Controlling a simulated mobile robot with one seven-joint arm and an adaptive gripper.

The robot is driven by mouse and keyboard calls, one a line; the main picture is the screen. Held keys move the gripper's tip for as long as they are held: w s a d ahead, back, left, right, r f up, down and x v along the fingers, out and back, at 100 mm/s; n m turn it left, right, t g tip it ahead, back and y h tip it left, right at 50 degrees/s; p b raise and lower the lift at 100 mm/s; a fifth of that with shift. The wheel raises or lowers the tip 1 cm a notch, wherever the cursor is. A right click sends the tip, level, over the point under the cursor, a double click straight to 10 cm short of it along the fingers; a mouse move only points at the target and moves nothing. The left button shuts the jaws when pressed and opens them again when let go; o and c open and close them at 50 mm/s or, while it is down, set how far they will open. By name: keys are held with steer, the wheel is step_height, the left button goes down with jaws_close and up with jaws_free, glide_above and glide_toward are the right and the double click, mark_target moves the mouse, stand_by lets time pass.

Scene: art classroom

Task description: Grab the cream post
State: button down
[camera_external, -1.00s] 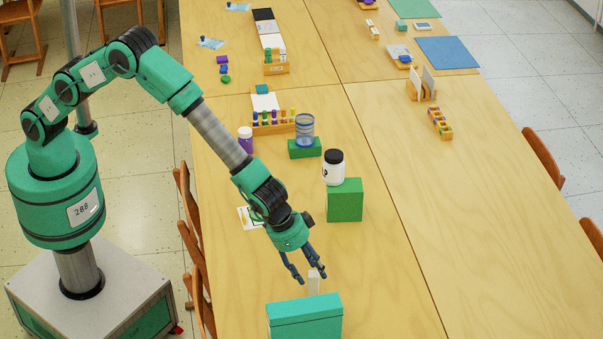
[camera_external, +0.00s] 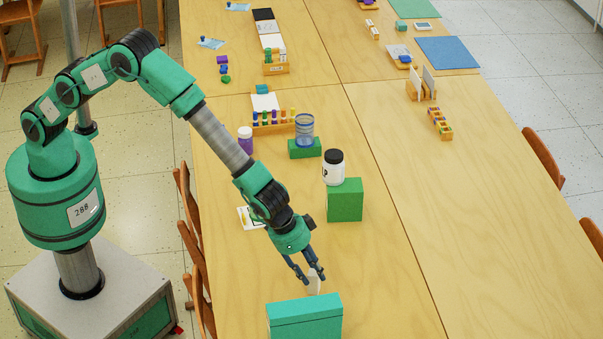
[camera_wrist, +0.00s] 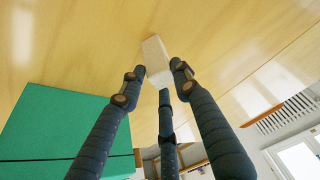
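The cream post (camera_external: 314,283) is a small pale block standing on the wooden table, just behind the teal box. My gripper (camera_external: 314,279) is low over the table with its dark fingers around the upper part of the post. In the wrist view the post (camera_wrist: 157,58) lies between the tips of my three fingers (camera_wrist: 158,74), one on each side and one below it in the picture. The fingertips appear to touch it. The fingers partly hide the post in the external view, and the teal box is close to its foot.
The teal box (camera_external: 304,318) stands just in front of the post; it also shows in the wrist view (camera_wrist: 62,128). A green block (camera_external: 345,201) with a white jar (camera_external: 334,169) stands behind and to the right.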

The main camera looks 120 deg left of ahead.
steer(key=shift+r, duration=0.15)
steer(key=shift+r, duration=0.55)
step_height(320, 180, up, 2)
steer(key=shift+r+p, duration=0.15)
steer(key=shift+p, duration=0.45)
steer(key=s+d+r+p, duration=0.1)
steer(key=s+d, duration=0.1)
steer(key=s, duration=1.3)
steer(key=shift+s+d, duration=0.3)
steer(key=shift+s, duration=0.1)
steer(key=shift+r, duration=0.1)
steer(key=shift+r, duration=0.1)
